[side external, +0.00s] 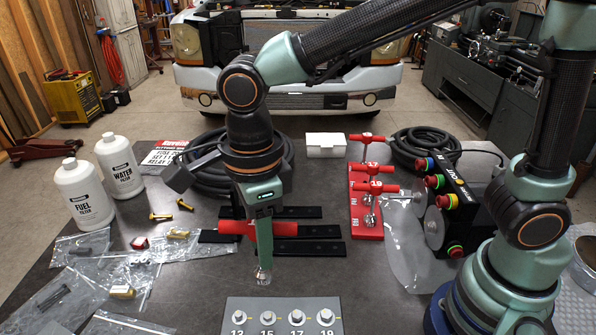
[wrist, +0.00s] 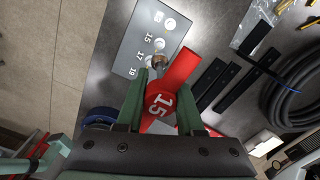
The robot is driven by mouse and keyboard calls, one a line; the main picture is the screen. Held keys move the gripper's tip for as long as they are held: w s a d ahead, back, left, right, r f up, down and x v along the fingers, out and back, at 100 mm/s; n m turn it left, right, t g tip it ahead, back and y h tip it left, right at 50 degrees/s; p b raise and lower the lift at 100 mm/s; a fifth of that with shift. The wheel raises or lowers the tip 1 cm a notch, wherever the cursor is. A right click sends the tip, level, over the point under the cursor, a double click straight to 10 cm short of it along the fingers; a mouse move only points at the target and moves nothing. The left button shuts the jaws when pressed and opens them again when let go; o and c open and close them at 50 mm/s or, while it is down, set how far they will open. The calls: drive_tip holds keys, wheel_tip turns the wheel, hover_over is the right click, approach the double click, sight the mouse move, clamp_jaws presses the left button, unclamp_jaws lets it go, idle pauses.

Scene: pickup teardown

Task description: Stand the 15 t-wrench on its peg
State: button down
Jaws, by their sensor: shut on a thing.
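My gripper (side external: 264,238) is shut on the red handle of the 15 t-wrench (side external: 231,227), with the handle sticking out on both sides. The wrench hangs with its handle level and its metal socket (side external: 264,276) pointing down, behind the grey peg plate (side external: 238,304) in the side view. The plate has a row of bolt-head pegs marked 13, 15, 17 and 19; the 15 peg (side external: 267,317) is second from the left.
Other red t-wrenches stand on a red rack (side external: 369,226) to the right. Black bars (side external: 312,231) lie behind my gripper. Bagged parts (side external: 60,295) and white filter bottles (side external: 83,196) are at left. A button box (side external: 457,205) and a coiled hose (side external: 420,148) are at right.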

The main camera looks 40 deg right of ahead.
wheel_tip(320, 180, up, 6)
drive_tip(key=shift+r, duration=0.1)
drive_tip(key=w+d, duration=0.7)
drive_tip(key=d, duration=0.6)
drive_tip(key=w+d, duration=0.7)
drive_tip(key=d, duration=0.6)
drive_tip(key=s+d+f+m, duration=0.1)
drive_tip(key=s+d, duration=0.2)
drive_tip(key=d, duration=1.6)
drive_tip(key=shift+w+a+f, duration=0.1)
drive_tip(key=shift+f, duration=3.75)
drive_tip(key=shift+w+a+f, duration=0.1)
drive_tip(key=shift+f, duration=3.75)
drive_tip(key=shift+s+f, duration=0.1)
drive_tip(key=shift+f, duration=0.15)
drive_tip(key=shift+f, duration=0.75)
